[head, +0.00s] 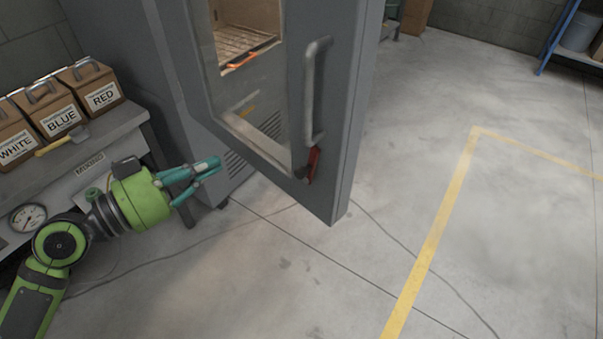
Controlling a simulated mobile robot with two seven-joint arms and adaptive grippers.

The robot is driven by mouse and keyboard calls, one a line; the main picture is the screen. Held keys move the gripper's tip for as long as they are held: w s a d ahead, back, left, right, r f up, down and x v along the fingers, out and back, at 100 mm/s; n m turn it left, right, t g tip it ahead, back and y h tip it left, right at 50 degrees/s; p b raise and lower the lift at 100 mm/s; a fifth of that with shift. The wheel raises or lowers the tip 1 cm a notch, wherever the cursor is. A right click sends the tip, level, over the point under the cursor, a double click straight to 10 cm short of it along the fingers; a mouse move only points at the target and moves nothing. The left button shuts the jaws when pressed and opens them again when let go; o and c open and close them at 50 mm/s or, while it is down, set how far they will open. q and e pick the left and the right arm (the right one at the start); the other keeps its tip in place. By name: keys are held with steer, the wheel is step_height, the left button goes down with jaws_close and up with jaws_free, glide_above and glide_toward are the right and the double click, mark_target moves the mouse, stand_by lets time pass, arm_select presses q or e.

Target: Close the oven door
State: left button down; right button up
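The grey oven door (340,150) stands open, swung out toward me, with a window (255,85) in its middle. A vertical grey bar handle (312,95) is on its face, with a red latch piece (308,165) below it. Behind the door, the oven body (172,75) shows at the left, and a lit rack (238,45) is visible through the window. My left gripper (214,168) is left of the door's lower edge, apart from it. Its teal fingertips look together, with nothing visible between them. My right gripper is not in view.
A grey bench (95,155) at the left carries several cardboard boxes (58,112) and a yellow-handled tool (55,146). Right of the door is open concrete floor with a yellow line (435,240). A blue rack (560,35) stands far right.

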arm_select(q)
steer(key=s+d+r+m+g+h, duration=0.1)
steer(key=s+d+r, duration=0.1)
steer(key=p, duration=0.8)
glide_toward(309, 128)
steer(key=x, duration=0.5)
steer(key=shift+w+d+r, duration=0.15)
steer(key=shift+r, duration=0.1)
steer(key=shift+w+d+f+p, duration=0.25)
steer(key=shift+d+p, duration=0.1)
steer(key=shift+d, duration=0.15)
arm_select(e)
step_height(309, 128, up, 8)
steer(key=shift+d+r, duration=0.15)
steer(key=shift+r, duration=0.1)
